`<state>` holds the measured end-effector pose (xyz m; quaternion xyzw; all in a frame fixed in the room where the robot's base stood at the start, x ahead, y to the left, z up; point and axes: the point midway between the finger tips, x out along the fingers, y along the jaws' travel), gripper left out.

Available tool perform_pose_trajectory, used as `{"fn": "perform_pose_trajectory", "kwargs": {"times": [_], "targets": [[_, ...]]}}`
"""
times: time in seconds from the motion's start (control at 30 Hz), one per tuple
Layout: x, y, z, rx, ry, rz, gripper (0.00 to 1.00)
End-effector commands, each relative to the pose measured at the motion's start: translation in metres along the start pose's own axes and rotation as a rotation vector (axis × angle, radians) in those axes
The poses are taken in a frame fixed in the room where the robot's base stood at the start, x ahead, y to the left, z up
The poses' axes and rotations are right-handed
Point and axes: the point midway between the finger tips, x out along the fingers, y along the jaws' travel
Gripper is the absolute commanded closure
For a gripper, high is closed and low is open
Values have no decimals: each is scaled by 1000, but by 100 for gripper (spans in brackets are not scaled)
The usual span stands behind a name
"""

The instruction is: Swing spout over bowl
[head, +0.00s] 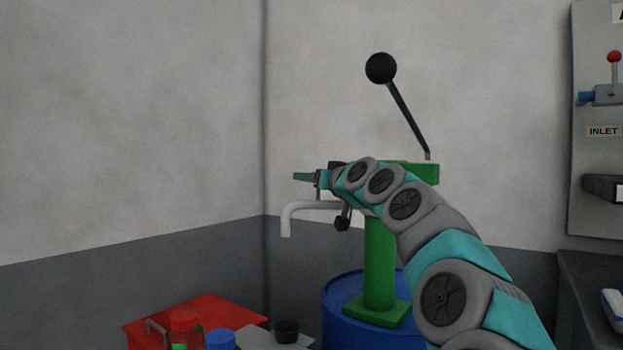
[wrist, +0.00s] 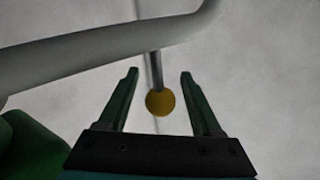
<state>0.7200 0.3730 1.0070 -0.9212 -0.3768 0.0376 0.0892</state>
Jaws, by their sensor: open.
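The spout (head: 307,206) is a pale grey pipe from the green pump (head: 378,265). It reaches left and bends down at its end; it also crosses the upper left of the wrist view (wrist: 90,50). A yellow ball (wrist: 160,102) on a thin rod at the spout shows between my fingers; I cannot make it out in the head view. My gripper (head: 302,177) is open beside the spout, its fingers (wrist: 159,73) on either side of the rod and ball, without visible contact. No bowl is clearly recognisable; a small dark cup (head: 287,331) stands low, right of the spout end.
The pump stands on a blue drum (head: 340,315) and has a lever with a black ball (head: 381,68). A red case (head: 140,330) with several containers is at lower left. A grey panel (head: 590,150) is at the right. Walls form a corner behind.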

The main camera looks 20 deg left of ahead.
Motion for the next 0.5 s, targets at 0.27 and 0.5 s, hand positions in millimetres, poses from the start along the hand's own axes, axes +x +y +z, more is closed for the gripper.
{"fn": "perform_pose_trajectory", "kwargs": {"times": [0.27,0.5], "targets": [[6,-1,-2,-1,3,-1,34],[6,-1,-1,-1,2,-1,36]]}}
